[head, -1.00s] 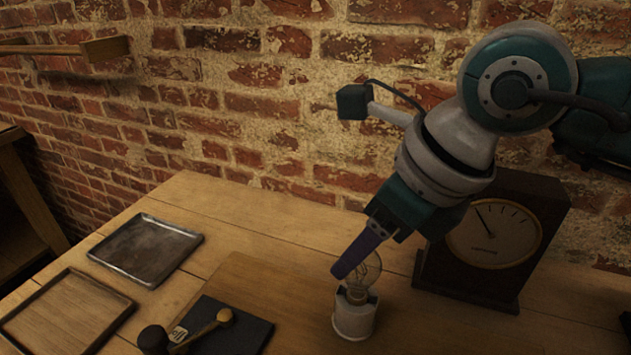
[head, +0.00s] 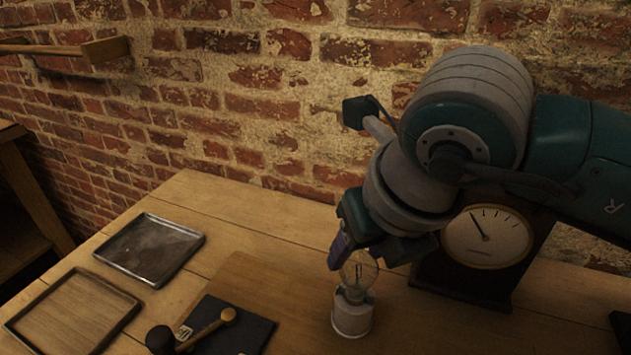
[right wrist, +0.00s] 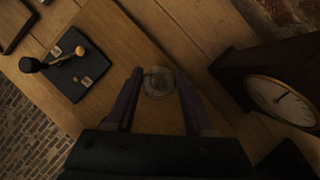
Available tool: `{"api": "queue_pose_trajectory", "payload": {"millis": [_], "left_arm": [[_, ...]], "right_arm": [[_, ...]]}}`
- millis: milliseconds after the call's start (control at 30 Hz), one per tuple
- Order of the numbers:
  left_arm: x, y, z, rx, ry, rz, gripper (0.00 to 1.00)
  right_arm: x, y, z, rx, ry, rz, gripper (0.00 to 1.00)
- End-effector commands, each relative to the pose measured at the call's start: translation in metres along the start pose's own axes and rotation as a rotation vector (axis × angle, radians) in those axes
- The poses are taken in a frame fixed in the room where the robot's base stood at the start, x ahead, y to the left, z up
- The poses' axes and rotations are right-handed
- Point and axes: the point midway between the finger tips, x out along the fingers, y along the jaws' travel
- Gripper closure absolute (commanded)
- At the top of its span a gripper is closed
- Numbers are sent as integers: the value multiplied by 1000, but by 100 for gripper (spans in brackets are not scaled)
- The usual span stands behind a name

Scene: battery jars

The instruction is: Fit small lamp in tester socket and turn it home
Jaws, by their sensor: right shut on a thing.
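The small lamp (head: 361,273), a clear glass bulb, stands upright in the white tester socket (head: 352,317) on the wooden board. Whether it is fully seated is not visible. My right gripper (head: 352,262) is shut on the lamp's glass from above. In the right wrist view the lamp (right wrist: 157,80) sits between the two purple fingers of the gripper (right wrist: 158,76). In the head view the arm hides part of the grip. My left gripper is not in view.
A dark-cased dial meter (head: 487,238) stands close to the right of the socket, partly behind my arm. A metal tray (head: 148,248) and a wooden tray (head: 70,312) are further left. A brick wall (head: 250,90) stands behind.

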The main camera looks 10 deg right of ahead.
Motion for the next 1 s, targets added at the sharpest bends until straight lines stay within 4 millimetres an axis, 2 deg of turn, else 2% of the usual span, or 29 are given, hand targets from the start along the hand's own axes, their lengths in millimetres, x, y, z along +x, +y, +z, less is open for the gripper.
{"api": "queue_pose_trajectory", "payload": {"millis": [167,300,633,967,1000], "left_arm": [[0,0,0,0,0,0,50],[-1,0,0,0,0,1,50],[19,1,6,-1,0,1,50],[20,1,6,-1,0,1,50],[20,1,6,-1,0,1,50]], "right_arm": [[2,-1,-3,14,9,-10,100],[2,1,-3,189,7,-89,100],[4,-2,-4,395,2,-186,100],[2,-3,-4,446,4,-211,100],[2,-2,-4,446,4,-211,46]]}}
